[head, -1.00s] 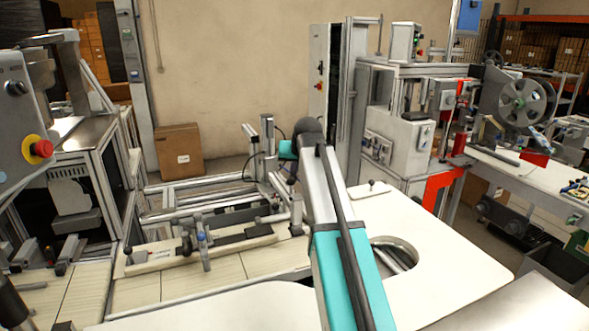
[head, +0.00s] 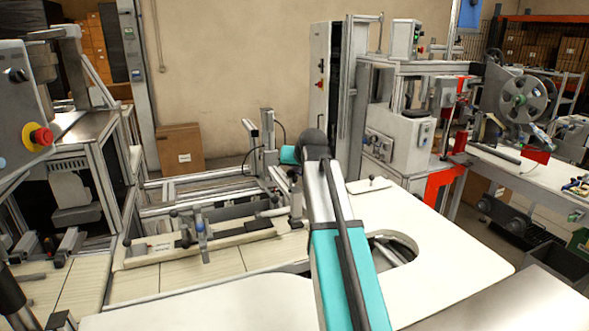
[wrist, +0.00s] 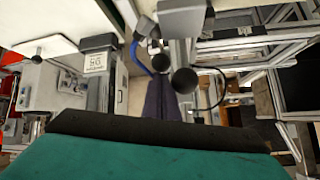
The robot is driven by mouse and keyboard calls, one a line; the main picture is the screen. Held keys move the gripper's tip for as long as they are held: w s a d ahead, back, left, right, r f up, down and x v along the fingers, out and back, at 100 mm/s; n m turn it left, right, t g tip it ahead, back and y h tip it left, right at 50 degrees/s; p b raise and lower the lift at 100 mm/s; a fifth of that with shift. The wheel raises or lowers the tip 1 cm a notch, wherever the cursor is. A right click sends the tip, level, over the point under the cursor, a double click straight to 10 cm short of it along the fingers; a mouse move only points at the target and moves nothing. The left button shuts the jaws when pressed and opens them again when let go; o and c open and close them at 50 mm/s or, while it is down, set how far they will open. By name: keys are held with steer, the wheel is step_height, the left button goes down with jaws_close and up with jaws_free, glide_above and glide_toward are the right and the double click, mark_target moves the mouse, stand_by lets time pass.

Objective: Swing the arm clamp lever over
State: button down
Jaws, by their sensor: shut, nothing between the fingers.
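My gripper (wrist: 165,86) shows in the wrist view as dark fingers held together, with nothing between them. A grey lever (wrist: 179,50) with a black ball end hangs just beyond and to the right of the fingertips; I cannot tell whether they touch. A second black knob (wrist: 144,27) is at upper left. In the head view, a grey upright lever (head: 297,207) with a dark knob stands at the frame's corner, below my teal wrist. I cannot tell for sure which is the arm clamp lever. My arm hides the fingers in the head view.
A pale board (head: 150,256) with small clamps and a blue-marked lever (head: 202,237) lies left of my arm. Aluminium rails (head: 195,180) stand behind it. A white tabletop (head: 450,255) with a round cutout is at right. A cardboard box (head: 180,148) is by the wall.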

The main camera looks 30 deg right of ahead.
steer(key=shift+d+r, duration=0.1)
steer(key=shift+d, duration=0.1)
steer(key=s+r, duration=0.5)
steer(key=r, duration=0.2)
steer(key=shift+s+a+r+b, duration=0.2)
steer(key=shift+s+b, duration=0.15)
stand_by(0.8)
steer(key=shift+f, duration=0.1)
